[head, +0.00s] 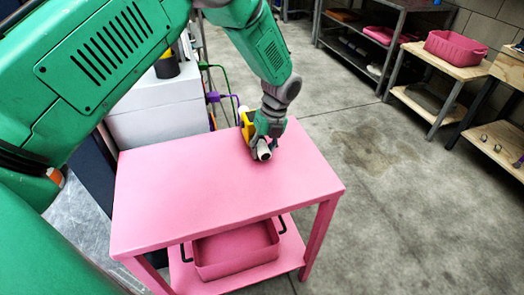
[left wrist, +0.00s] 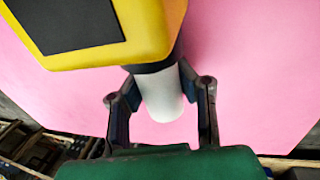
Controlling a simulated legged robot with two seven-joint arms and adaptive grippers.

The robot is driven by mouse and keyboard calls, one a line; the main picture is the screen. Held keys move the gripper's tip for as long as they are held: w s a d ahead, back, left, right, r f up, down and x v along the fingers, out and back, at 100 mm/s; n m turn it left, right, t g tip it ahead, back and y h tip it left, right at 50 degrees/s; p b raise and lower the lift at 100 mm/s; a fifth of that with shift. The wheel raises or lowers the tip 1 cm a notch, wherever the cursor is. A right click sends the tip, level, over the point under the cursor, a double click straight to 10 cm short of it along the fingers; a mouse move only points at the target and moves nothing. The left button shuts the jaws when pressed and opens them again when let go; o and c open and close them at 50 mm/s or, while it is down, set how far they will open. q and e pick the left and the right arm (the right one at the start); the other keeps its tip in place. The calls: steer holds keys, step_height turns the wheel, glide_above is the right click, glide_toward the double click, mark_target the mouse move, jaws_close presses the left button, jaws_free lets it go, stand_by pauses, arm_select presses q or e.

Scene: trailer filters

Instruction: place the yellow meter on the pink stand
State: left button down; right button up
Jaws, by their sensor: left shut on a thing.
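The yellow meter (head: 247,127) with a white cylindrical part (head: 264,150) is at the far right part of the pink stand's top (head: 200,190). My left gripper (head: 268,132) is shut on the meter. In the left wrist view, the meter's yellow body with a dark screen (left wrist: 75,25) fills the upper left, and its white cylinder (left wrist: 163,95) lies between my left gripper's fingers (left wrist: 160,90). The pink top (left wrist: 250,70) is behind it. I cannot tell whether the meter touches the top. My right gripper is not in view.
A pink bin (head: 236,250) sits on the stand's lower shelf. A white cabinet (head: 155,105) stands behind the stand at the left. Shelving with another pink bin (head: 455,47) is at the upper right. The concrete floor (head: 400,200) to the right is clear.

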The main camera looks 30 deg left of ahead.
arm_select(q)
steer(key=shift+d, duration=0.25)
steer(key=c, duration=1.3)
jaws_free()
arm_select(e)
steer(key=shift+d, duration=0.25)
arm_select(q)
steer(key=shift+a+f, duration=0.15)
steer(key=shift+a, duration=0.05)
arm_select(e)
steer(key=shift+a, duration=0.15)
arm_select(q)
steer(key=p+v, duration=0.2)
steer(key=v, duration=1)
steer(key=shift+r, duration=0.25)
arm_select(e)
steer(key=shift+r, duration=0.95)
